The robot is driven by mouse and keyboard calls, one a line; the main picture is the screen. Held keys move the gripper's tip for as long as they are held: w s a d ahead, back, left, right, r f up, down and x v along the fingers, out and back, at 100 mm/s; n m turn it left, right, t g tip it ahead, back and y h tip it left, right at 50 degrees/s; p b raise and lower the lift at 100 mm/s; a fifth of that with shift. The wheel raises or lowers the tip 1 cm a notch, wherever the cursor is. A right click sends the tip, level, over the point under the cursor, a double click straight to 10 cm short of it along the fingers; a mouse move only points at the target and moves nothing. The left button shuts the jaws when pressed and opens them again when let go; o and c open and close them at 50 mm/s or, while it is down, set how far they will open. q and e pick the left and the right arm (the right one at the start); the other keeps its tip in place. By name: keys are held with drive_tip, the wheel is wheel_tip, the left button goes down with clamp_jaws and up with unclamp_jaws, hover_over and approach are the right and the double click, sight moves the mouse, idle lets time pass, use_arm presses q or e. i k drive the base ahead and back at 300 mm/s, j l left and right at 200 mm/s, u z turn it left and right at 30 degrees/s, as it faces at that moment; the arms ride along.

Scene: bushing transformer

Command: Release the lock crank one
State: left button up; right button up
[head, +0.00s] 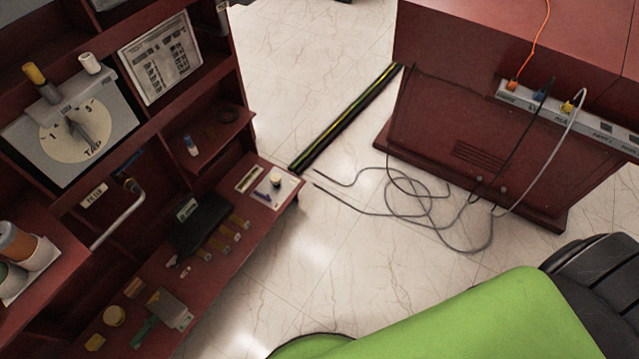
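A bent grey metal rod like a crank handle (118,220) sits in the lower bay of the dark red cabinet at left, its upper end at a dark fitting. A label plate (92,196) is beside it. Above is a grey panel with a round TAP dial (75,135), marked with numbers, with a grey pointer knob on it. Two cylindrical posts, one yellow and dark (42,83) and one white (90,64), stand at the panel's top edge. No part is clearly marked as lock crank one. Neither gripper is in view.
A cabinet shelf (228,262) holds small parts and a black block (202,224). A dark red cabinet (470,130) with a socket strip (560,112) stands at right. Loose cables (440,215) and a black-yellow strip (345,120) lie on the tiled floor.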

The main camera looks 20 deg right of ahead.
sight(268, 198)
drive_tip(key=z, duration=0.15)
drive_tip(key=i+l, duration=0.15)
drive_tip(key=l, duration=0.2)
drive_tip(key=i+l+u, duration=0.1)
drive_tip(key=l, duration=0.25)
drive_tip(key=i+l, duration=0.25)
drive_tip(key=i+l+u, duration=0.1)
drive_tip(key=l, duration=0.35)
drive_tip(key=i+l, duration=0.2)
drive_tip(key=l, duration=0.2)
drive_tip(key=i+l+u, duration=0.1)
drive_tip(key=l, duration=0.25)
drive_tip(key=i+l, duration=0.15)
drive_tip(key=l, duration=0.25)
